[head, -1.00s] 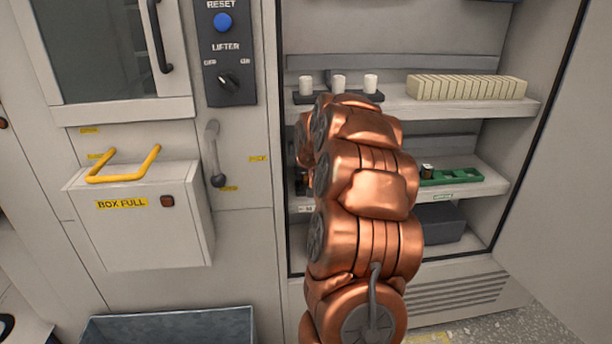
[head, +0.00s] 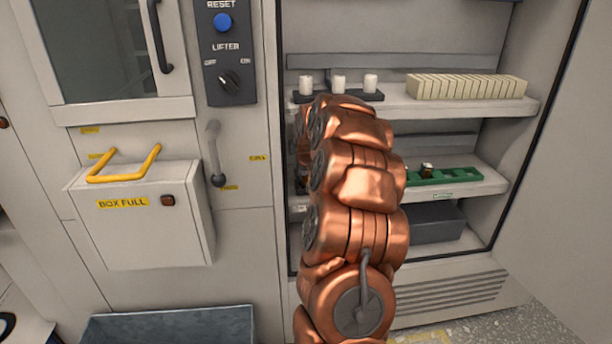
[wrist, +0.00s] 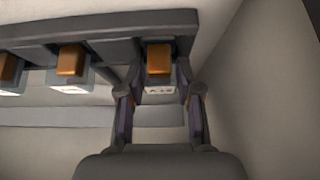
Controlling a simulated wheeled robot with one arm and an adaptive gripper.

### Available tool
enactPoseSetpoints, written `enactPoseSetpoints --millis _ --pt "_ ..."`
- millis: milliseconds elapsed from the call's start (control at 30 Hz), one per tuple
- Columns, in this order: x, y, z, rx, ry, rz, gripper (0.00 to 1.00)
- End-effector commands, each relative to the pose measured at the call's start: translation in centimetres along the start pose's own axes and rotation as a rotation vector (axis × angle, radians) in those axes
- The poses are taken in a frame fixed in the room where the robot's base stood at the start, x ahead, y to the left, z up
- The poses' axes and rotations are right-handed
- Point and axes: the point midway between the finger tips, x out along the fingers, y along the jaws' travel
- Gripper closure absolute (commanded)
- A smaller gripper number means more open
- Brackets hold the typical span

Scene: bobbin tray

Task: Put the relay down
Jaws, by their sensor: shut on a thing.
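My gripper (wrist: 159,80) is shut on a relay (wrist: 160,62), a block with an orange top and a pale label on its front. The relay sits between both fingertips in the wrist view. It is right at the right end of a dark rail (wrist: 100,28); whether it rests in the rail or hangs just clear of it, I cannot tell. Further relays with orange tops (wrist: 71,60) stand along the rail to the left. In the head view, my own arm hides the gripper and the held relay.
A pale wall (wrist: 260,95) stands close to the right of the gripper in the wrist view. The cabinet's middle shelf holds a green bobbin tray (head: 445,176). The upper shelf (head: 440,105) holds white bobbins (head: 339,83) and a row of cream blocks (head: 466,88). A dark box (head: 437,222) stands below.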

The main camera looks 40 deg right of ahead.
Motion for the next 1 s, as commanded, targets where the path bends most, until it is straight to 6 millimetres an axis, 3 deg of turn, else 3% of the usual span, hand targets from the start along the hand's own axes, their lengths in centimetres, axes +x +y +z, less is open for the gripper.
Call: enactPoseSetpoints --millis 233,267,467,1000 --pt "0.36 0.02 0.23 0.000 0.000 0.000 1.00" --pt "0.28 0.01 0.18 0.000 0.000 0.000 0.62" --pt "0.25 0.02 0.16 0.000 0.000 0.000 0.42" --pt "-0.62 0.01 -0.06 0.000 0.001 0.000 0.40"
